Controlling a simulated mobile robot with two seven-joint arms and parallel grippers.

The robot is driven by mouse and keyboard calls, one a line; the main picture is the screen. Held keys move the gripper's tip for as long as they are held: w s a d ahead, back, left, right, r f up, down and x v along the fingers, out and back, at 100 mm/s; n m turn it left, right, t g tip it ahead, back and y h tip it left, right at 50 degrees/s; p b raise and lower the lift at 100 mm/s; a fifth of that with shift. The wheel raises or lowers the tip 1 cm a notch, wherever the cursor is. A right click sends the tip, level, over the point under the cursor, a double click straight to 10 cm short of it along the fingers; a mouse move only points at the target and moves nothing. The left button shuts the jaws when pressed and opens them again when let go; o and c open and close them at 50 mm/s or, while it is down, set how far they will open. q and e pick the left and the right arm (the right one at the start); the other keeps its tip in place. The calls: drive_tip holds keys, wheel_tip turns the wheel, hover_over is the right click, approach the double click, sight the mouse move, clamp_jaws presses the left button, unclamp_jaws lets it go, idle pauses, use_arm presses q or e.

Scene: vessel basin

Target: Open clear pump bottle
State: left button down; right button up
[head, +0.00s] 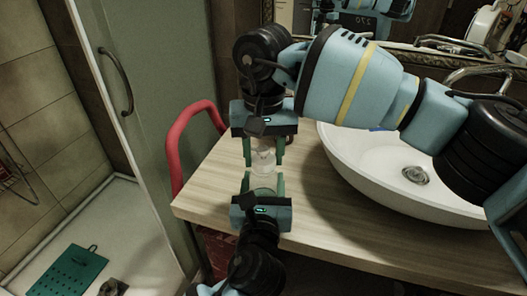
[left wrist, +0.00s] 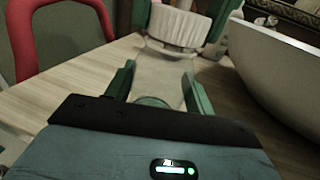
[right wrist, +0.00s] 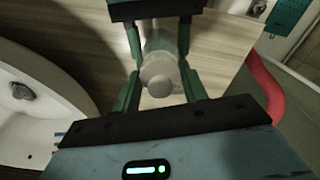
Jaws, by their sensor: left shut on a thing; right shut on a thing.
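The clear pump bottle (head: 264,182) is between my two grippers over the wooden counter. In the left wrist view its clear body (left wrist: 160,78) is between my left gripper's fingers. My left gripper (head: 264,178) is shut on this body. The bottle's white ribbed pump cap (left wrist: 174,28) lies between the green fingers of my right gripper (head: 263,163), which is shut on it. In the right wrist view the pale pump top (right wrist: 160,76) points towards the camera. The cap and body are in line and close together. I cannot tell whether they are joined.
The wooden counter (head: 330,215) has free room around the grippers. A white basin (head: 370,165) stands at the right, with a tap (head: 470,78) behind. A red rail (head: 178,140) curves beside the counter's left edge. A glass shower door (head: 150,90) is further left.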

sight(264, 149)
drive_tip(key=shift+r, duration=0.5)
idle(0.4)
drive_tip(key=shift+r, duration=0.6)
drive_tip(key=shift+r, duration=2)
use_arm(q)
drive_tip(key=shift+c, duration=2.3)
unclamp_jaws()
drive_tip(key=shift+s, duration=0.1)
drive_tip(key=s, duration=1.2)
drive_tip(key=shift+a+p, duration=0.3)
drive_tip(key=shift+p, duration=0.05)
use_arm(e)
drive_tip(key=shift+r, duration=0.6)
